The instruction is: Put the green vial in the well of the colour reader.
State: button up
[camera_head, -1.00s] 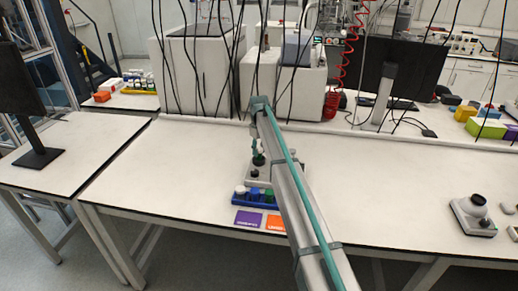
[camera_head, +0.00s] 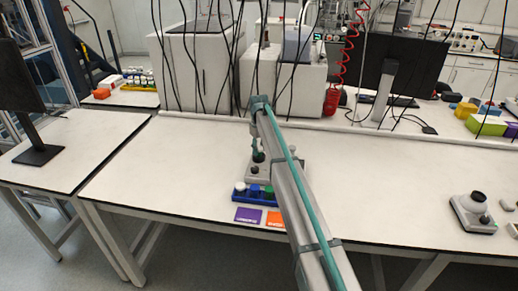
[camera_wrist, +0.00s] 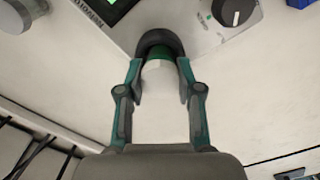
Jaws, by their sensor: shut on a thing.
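My gripper (camera_wrist: 160,72) is shut on the green vial (camera_wrist: 158,53), with one finger on each side. The vial has a white end towards the wrist camera and a green part beyond it. The green part meets a dark round collar (camera_wrist: 160,36) on the colour reader (camera_wrist: 110,35); how deep the vial sits in the well is hidden. The reader has a lit green display (camera_wrist: 119,8) and a black knob (camera_wrist: 232,11). In the head view, my gripper (camera_head: 257,152) is over the grey reader (camera_head: 262,172), partly hidden by my arm.
A blue rack (camera_head: 254,200) with several coloured vials stands in front of the reader. A purple card (camera_head: 248,214) and an orange card (camera_head: 276,219) lie before it. Large grey instruments stand behind. The bench is clear left of the reader; another device (camera_head: 473,212) stands far right.

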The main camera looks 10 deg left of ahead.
jog(key=shift+f, duration=0.2)
jog(key=o, duration=1.7)
jog(key=shift+r, duration=0.1)
jog(key=shift+r+p, duration=1.4)
jog(key=shift+r, duration=2)
